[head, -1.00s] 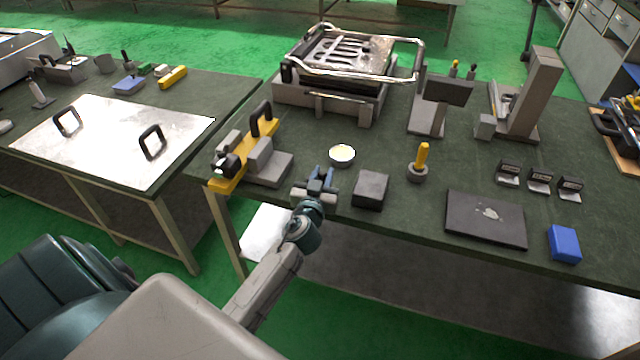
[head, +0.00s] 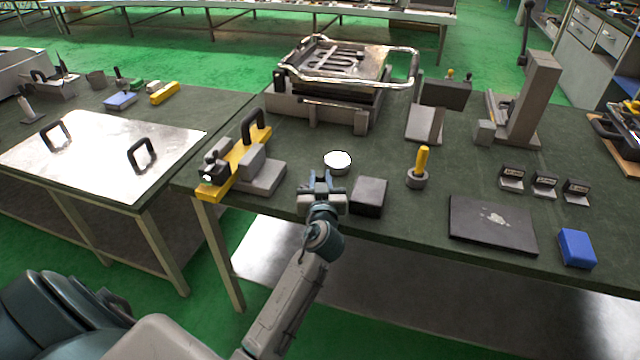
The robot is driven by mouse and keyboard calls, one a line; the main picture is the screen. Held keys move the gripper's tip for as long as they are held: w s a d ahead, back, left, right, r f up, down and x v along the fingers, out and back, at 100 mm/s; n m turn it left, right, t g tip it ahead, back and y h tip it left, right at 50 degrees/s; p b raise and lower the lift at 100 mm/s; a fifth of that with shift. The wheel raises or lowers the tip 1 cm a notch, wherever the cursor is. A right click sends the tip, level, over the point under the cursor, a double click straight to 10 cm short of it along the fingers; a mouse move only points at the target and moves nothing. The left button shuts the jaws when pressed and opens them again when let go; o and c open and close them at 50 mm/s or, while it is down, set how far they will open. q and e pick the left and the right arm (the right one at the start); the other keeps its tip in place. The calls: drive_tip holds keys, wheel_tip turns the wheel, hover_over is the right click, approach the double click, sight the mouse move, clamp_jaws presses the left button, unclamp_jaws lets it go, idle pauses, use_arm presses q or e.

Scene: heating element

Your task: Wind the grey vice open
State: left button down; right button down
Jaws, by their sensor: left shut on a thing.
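The grey vice (head: 262,180) appears to be the grey blocks at the front left of the bench. A yellow bar (head: 222,187) with a black handle lies along their left side. My left gripper (head: 321,181) is low over the bench's front edge, right of the vice and apart from its blocks. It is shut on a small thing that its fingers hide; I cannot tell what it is. My right gripper is not in view.
A round dish (head: 338,161) stands just behind my left gripper, and a dark block (head: 369,195) close to its right. A yellow-handled tool (head: 421,165) and a flat dark plate (head: 492,224) are farther right. A metal-railed unit (head: 345,85) stands behind.

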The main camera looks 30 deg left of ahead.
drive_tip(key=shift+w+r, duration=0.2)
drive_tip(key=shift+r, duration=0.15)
use_arm(q)
drive_tip(key=c, duration=1.3)
unclamp_jaws()
drive_tip(key=shift+f, duration=0.1)
